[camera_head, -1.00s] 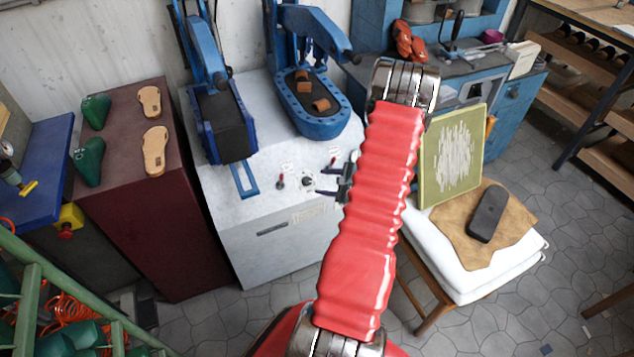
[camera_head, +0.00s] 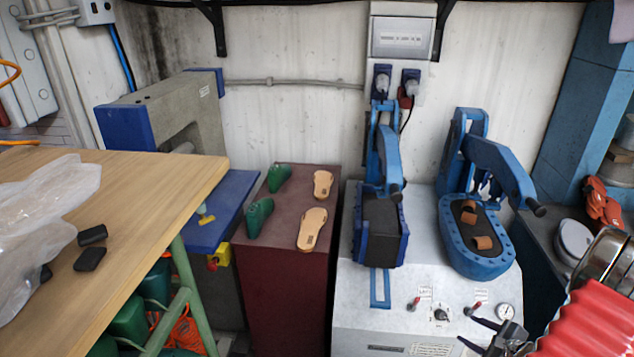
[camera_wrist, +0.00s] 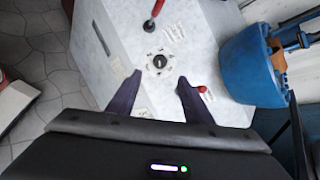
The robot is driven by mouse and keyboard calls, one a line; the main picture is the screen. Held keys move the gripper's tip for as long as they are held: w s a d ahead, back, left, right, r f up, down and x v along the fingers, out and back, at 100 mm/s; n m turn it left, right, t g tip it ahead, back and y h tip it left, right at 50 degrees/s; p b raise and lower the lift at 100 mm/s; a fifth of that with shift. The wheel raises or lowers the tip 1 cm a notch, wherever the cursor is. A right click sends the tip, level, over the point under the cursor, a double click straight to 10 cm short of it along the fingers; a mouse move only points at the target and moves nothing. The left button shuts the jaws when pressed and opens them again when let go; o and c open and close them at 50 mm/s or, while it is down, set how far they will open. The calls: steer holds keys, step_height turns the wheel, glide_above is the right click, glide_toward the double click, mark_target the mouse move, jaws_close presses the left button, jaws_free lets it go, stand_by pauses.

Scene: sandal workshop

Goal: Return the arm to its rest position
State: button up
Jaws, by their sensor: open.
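My gripper (camera_head: 492,334) is at the lower right of the head view, in front of the grey press machine's control panel. Its two dark fingers are apart with nothing between them. The wrist view also shows the gripper (camera_wrist: 156,90) with its fingers spread, over the pale panel with a round black knob (camera_wrist: 159,62) and red-handled levers. My red-sleeved arm enters the head view at the lower right corner; most of it is out of view.
The grey press machine (camera_head: 425,283) carries two blue presses, the right one (camera_head: 477,262) holding brown straps. A maroon cabinet (camera_head: 290,290) bears sandal soles and green lasts. A wooden table (camera_head: 140,205) stands at left.

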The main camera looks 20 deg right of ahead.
steer(key=s+a+n+y, duration=0.1)
steer(key=a+n+y, duration=0.15)
steer(key=a, duration=0.45)
steer(key=a+r+n+g, duration=0.2)
steer(key=a+r+n, duration=1.1)
steer(key=a+r, duration=0.4)
steer(key=s+a+r+n+g, duration=0.1)
steer(key=a+r+n+g, duration=0.2)
steer(key=a+r+n, duration=1.1)
steer(key=a+r+h, duration=0.1)
steer(key=a+r, duration=0.3)
steer(key=a, duration=0.6)
steer(key=shift+a, duration=0.3)
steer(key=shift+f, duration=0.1)
steer(key=shift+c, duration=0.5)
